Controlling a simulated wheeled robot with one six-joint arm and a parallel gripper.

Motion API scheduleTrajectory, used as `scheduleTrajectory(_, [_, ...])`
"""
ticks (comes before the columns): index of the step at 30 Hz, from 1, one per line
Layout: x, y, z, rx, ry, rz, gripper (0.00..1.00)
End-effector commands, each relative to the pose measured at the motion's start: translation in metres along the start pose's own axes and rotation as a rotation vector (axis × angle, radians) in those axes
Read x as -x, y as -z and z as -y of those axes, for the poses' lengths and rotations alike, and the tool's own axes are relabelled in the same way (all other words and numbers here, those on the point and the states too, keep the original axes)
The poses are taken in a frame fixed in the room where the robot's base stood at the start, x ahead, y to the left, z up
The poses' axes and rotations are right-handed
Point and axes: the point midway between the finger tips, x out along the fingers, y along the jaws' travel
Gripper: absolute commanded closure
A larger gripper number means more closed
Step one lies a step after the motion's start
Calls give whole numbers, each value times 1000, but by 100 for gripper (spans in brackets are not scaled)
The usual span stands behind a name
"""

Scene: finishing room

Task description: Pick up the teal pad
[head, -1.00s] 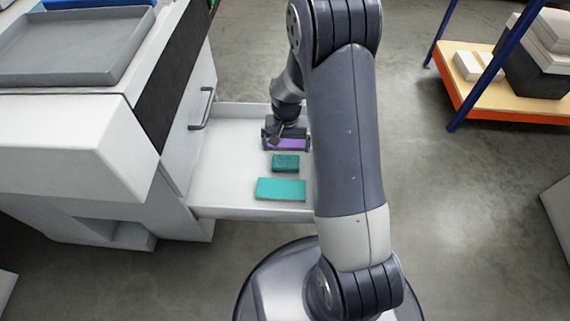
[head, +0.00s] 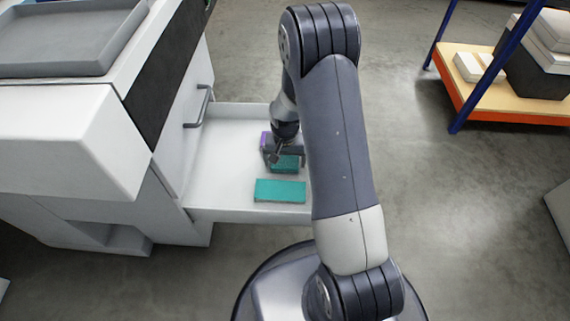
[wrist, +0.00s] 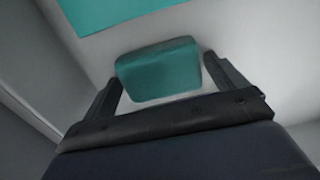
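The small thick teal pad (head: 286,166) lies in the open drawer, partly hidden by my gripper (head: 283,153) in the head view. In the wrist view the teal pad (wrist: 158,72) has rounded corners. My gripper (wrist: 162,72) is open there, with one finger at each side of the pad and gaps showing. I cannot tell whether the fingertips are down at the pad's height. A larger, flat teal piece (head: 280,190) lies nearer the drawer's front edge, and its edge shows in the wrist view (wrist: 105,12).
The white drawer (head: 225,190) has low walls around the pieces. A purple item (head: 265,140) shows beside my gripper, mostly hidden. The white cabinet with a handle (head: 199,106) stands at left. A shelf with boxes (head: 505,82) is at right. Drawer floor left of the pieces is clear.

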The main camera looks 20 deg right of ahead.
Motion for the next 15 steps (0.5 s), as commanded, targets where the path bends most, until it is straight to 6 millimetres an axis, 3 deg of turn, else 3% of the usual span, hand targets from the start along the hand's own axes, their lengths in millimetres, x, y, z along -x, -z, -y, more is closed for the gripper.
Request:
scheduleTrajectory(11, [0,0,0,0,0,0,39])
scheduleTrajectory(15, [0,0,0,0,0,0,41])
